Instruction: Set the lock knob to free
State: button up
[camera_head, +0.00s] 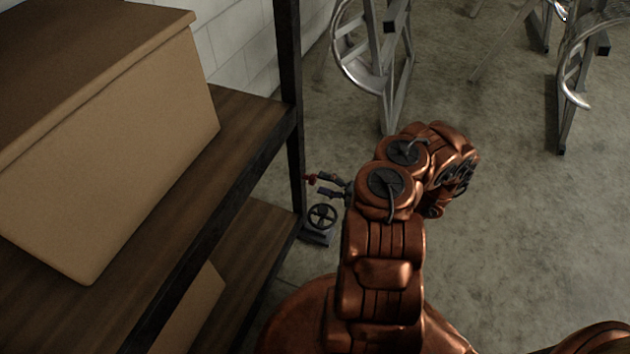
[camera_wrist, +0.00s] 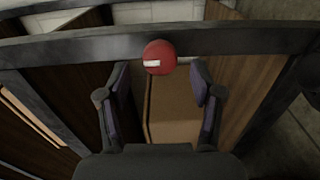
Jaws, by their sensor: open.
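The lock knob (camera_wrist: 159,57) is a round red knob with a short white mark, in front of a dark metal shelf bar in the wrist view. The mark lies about level in the picture, on the knob's left half. In the head view the knob (camera_head: 310,178) is a small red spot beside the shelf post. My gripper (camera_wrist: 159,78) is open, with one finger on each side of and below the knob in the wrist view. No contact with the knob shows. In the head view my gripper (camera_head: 326,184) points left at the knob, partly hidden by my arm.
A black handwheel (camera_head: 322,216) stands just below my gripper. The shelf post (camera_head: 290,90) and wooden shelves with a large cardboard box (camera_head: 120,150) are at the left. Metal frames with round hoops (camera_head: 375,60) stand at the back. Floor at the right is clear.

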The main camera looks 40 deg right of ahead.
jog(key=v, duration=0.8)
dwell(0.4)
